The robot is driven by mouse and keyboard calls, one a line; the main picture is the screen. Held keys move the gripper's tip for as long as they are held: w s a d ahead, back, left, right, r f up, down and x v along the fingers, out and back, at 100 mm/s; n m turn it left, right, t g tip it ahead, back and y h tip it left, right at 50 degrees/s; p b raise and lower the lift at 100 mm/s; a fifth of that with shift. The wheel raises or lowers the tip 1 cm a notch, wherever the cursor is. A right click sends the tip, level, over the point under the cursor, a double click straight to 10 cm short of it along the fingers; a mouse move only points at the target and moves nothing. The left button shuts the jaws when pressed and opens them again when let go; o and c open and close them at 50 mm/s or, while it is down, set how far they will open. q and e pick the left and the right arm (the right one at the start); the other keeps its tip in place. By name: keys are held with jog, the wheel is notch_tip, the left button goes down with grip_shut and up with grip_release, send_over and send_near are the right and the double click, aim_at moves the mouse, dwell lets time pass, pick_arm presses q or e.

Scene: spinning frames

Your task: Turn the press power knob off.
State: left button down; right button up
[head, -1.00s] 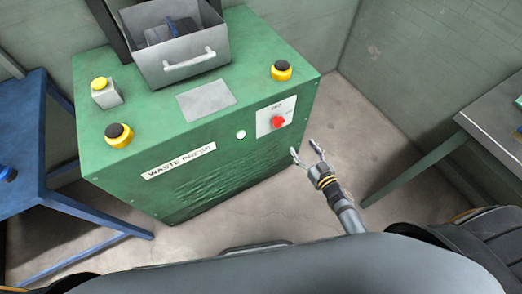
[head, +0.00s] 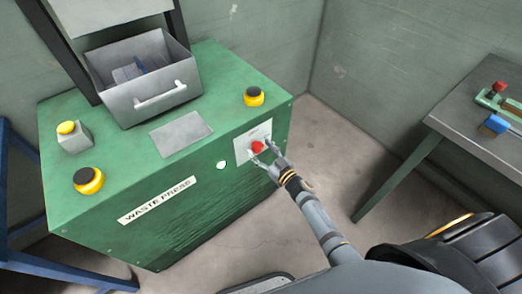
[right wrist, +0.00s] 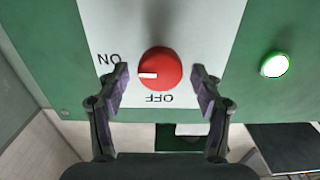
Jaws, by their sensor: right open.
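The red press power knob (head: 257,147) sits on a light plate on the front of the green waste press (head: 190,200). In the right wrist view, the knob (right wrist: 160,64) has a white mark pointing left, toward the ON label (right wrist: 109,59). The OFF label (right wrist: 159,98) is below the knob, and the lettering appears upside down. My right gripper (head: 263,151) is open in front of the plate. In the right wrist view, its fingers stand on either side of the knob, with gaps visible on both sides. My left gripper is not in view.
A green lamp (right wrist: 274,66) is lit beside the plate. Yellow-and-black buttons (head: 254,96) and a grey bin (head: 148,80) are on the press. A grey table (head: 480,130) stands at right; a blue frame (head: 50,262) is at left. Floor between press and table is clear.

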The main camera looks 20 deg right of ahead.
jog(key=shift+c, duration=0.3)
jog(key=c, duration=1.1)
